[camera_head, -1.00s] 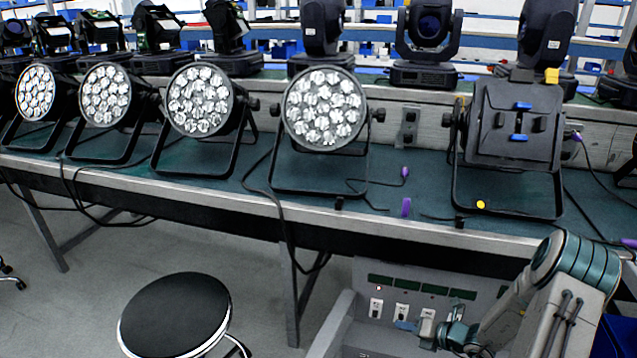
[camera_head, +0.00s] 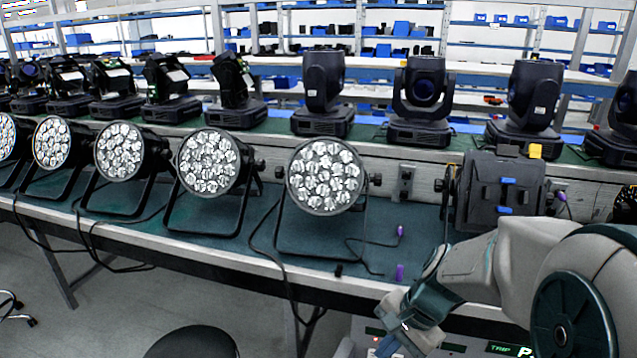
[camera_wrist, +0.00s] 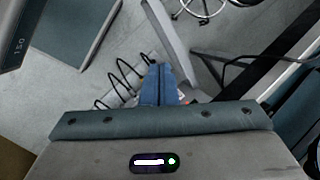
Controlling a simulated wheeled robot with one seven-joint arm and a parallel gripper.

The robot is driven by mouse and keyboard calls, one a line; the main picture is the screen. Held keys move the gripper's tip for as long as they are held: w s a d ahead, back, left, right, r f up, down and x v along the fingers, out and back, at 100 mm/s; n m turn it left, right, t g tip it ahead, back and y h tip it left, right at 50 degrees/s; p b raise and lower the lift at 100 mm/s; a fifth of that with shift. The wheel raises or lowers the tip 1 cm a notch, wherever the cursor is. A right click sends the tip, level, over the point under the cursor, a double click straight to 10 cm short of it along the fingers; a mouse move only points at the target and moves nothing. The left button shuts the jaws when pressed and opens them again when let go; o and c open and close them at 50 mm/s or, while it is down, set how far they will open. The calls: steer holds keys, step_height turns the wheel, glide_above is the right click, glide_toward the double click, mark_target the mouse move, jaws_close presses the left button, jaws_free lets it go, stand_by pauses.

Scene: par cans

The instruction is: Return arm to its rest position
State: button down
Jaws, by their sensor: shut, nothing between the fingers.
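My gripper shows at the bottom of the head view (camera_head: 386,346), low in front of the table's front edge, at the end of my bent arm. In the wrist view its blue fingers (camera_wrist: 158,84) are together with nothing between them, pointing over the grey floor. My forearm and a large round joint cover the lower right of the head view. They hide part of the table and the lower part of the black fixture (camera_head: 503,190).
The green-topped table (camera_head: 225,230) holds a row of par lights (camera_head: 326,178), with cables and a purple plug (camera_head: 400,272) near its edge. Moving-head lights (camera_head: 422,100) stand behind. A black stool (camera_head: 192,343) stands in front. A panel with a green display (camera_head: 508,348) is below my arm.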

steer(key=s+d+r+n+t+h+p, duration=0.1)
steer(key=s+r+n+h+p, duration=0.1)
steer(key=r, duration=0.5)
steer(key=s+d+r+n+t+h+p, duration=0.1)
steer(key=s+r+n+h+p, duration=0.1)
steer(key=s+r+n+p, duration=0.2)
step_height(320, 180, up, 3)
steer(key=s+n, duration=0.2)
steer(key=n, duration=0.1)
steer(key=shift+d+n, duration=0.3)
